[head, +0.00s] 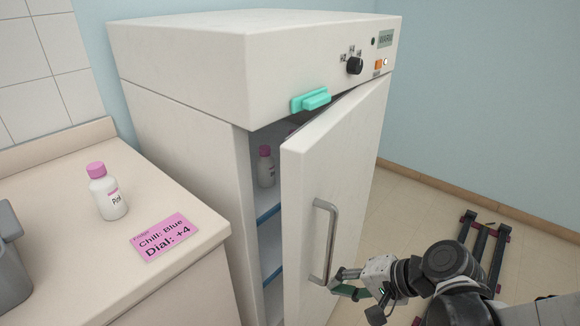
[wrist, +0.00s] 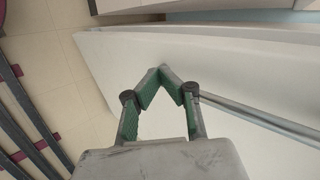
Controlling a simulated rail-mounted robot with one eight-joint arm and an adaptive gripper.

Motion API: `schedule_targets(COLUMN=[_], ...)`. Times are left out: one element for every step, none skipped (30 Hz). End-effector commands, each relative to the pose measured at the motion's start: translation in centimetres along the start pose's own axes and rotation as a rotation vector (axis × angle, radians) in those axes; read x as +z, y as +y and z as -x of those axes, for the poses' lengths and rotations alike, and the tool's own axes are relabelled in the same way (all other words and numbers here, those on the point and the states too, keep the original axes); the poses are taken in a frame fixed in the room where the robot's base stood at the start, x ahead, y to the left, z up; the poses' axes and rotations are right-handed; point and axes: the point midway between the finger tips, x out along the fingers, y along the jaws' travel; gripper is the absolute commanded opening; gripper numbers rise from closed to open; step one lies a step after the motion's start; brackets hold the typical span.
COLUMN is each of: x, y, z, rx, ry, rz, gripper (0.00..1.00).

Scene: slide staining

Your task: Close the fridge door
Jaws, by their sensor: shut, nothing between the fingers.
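The white fridge (head: 190,75) stands at the back, with its door (head: 335,150) swung partly open. The opening is on the door's left side and shows shelves inside. The door has a vertical metal handle (head: 330,240), which also shows in the wrist view (wrist: 250,118). My gripper (head: 336,283) is shut and empty, near the lower end of the handle at the door's outer face. In the wrist view its green fingertips (wrist: 163,72) meet close beside the handle and in front of the white door (wrist: 205,70). I cannot tell whether they touch it.
A teal latch (head: 311,100) sits on the fridge above the door. A pink-capped bottle (head: 266,167) stands inside. The counter (head: 60,245) at left holds another pink-capped bottle (head: 107,193) and a pink note (head: 164,237). Dark rails (head: 482,240) lie on the floor at right.

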Motion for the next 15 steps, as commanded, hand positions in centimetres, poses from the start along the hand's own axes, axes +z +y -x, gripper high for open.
schedule_targets(x=[0.0,0.0,0.0,0.0,0.0,0.1,0.1,0.0,0.1,0.1,0.1,0.1,0.0,0.0,0.0], y=[0.2,0.2,0.2,0.2,0.2,-0.3,-0.6,-0.8,-1.1,-1.4,-1.5,-1.8,-1.9,-2.1,-2.2], z=[-1.1,-1.5,-2.1,-2.6,-3.0,-3.2,-3.4,-3.6,-3.9,-4.1,-4.2,-4.5,-4.7,-4.8,-5.0], rx=[0.0,0.001,0.001,0.001,0.0,0.0,0.0,0.0,0.0,0.0,0.0,0.0,0.0,0.001,0.001], ry=[-0.002,-0.003,-0.003,-0.002,-0.002,-0.003,-0.003,-0.002,-0.002,-0.003,-0.002,-0.002,-0.001,-0.001,-0.001], rz=[0.004,0.003,0.003,0.004,0.003,0.003,0.003,0.003,0.002,0.002,0.002,0.002,0.002,0.001,0.001], gripper=[0.0,0.0,0.0,0.0,0.0,0.0,0.0,0.0,0.0,0.0,0.0,0.0,0.0,0.0,0.0])
